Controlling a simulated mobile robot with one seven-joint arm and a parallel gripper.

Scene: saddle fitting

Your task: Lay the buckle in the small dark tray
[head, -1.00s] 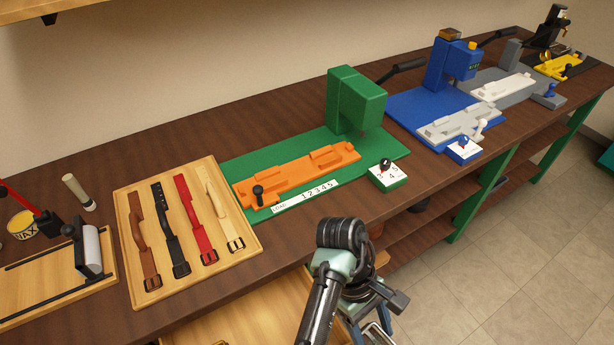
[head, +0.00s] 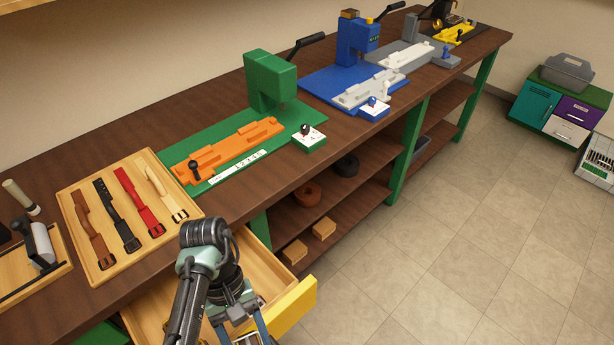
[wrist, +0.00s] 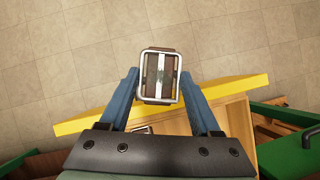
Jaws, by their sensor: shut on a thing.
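My gripper (wrist: 163,98) is shut on a buckle (wrist: 159,77) in the wrist view. The buckle has a silver rectangular frame with a centre bar and brown showing inside it. It is held up between the two blue fingertips, above the floor and past the yellow drawer front. I cannot pick out a small dark tray for certain in either view.
The wooden strap board (head: 75,245) and green press (head: 270,82) stand on the bench. The open drawer's yellow front (head: 293,305) juts out near my arm. A cabinet (head: 560,110) with a grey bin (head: 567,72) stands at the far right. The floor between is clear.

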